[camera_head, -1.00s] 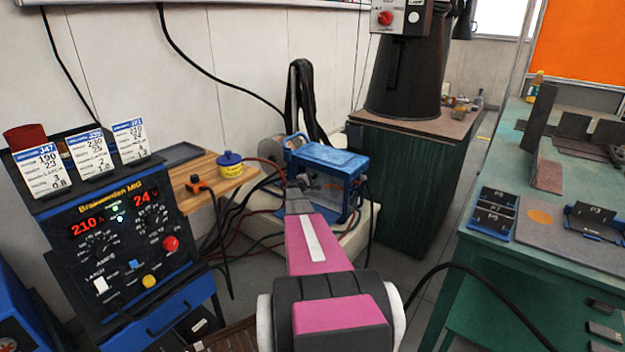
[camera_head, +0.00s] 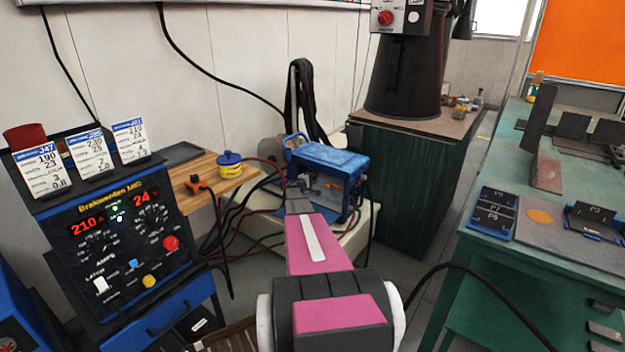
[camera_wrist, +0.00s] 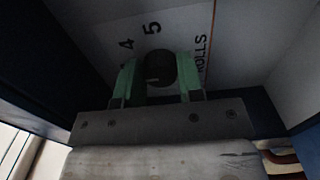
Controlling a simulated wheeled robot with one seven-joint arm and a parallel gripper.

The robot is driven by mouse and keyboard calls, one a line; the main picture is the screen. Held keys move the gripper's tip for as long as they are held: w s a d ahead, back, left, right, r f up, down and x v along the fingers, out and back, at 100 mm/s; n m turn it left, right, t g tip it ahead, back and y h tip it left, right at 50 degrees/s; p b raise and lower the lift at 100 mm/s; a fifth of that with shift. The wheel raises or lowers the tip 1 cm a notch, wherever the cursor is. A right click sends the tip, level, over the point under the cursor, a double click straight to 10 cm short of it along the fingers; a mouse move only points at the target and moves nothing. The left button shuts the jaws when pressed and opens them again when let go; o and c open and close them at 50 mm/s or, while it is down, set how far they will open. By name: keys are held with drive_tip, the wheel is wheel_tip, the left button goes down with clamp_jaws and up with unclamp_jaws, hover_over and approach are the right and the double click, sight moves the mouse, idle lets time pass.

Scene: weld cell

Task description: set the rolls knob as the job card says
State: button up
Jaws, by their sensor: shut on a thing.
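In the wrist view a round dark knob (camera_wrist: 160,66) sits on a pale panel marked ROLLS, with the figures 4 and 5 beside it. My gripper (camera_wrist: 157,78) is shut on this knob, one green fingertip on each side. The knob's pointer setting is too dark to read. In the head view my arm reaches to the blue wire feeder box (camera_head: 330,160); the fingers and knob are hidden there. Three job cards, a left one (camera_head: 40,170), a middle one (camera_head: 92,153) and a right one (camera_head: 130,140), stand on top of the welder (camera_head: 120,235).
The welder shows 210 and 24 in red. A wooden shelf (camera_head: 235,185) with a blue-and-yellow tub (camera_head: 229,164) is left of the feeder. Cables hang around it. A green cabinet (camera_head: 405,190) stands behind right, and a green bench (camera_head: 480,250) with fixtures is at the right.

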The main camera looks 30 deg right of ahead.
drive_tip(key=shift+s, duration=0.1)
drive_tip(key=o, duration=0.9)
drive_tip(key=v, duration=1)
drive_tip(key=shift+a, duration=0.4)
drive_tip(key=shift+s, duration=0.1)
drive_tip(key=s+a+r+m+g+y, duration=0.2)
drive_tip(key=s+a+y, duration=0.6)
drive_tip(key=s+a, duration=1)
drive_tip(key=s+a+r+m+g+y, duration=0.2)
drive_tip(key=s+a+g+y, duration=0.3)
drive_tip(key=s+a, duration=1.4)
drive_tip(key=a+r+y, duration=0.1)
drive_tip(key=a+y, duration=0.2)
drive_tip(key=a, duration=0.5)
drive_tip(key=shift+s+a+r+m+y, duration=0.2)
drive_tip(key=shift+r+m+y, duration=0.1)
drive_tip(key=shift+r, duration=0.1)
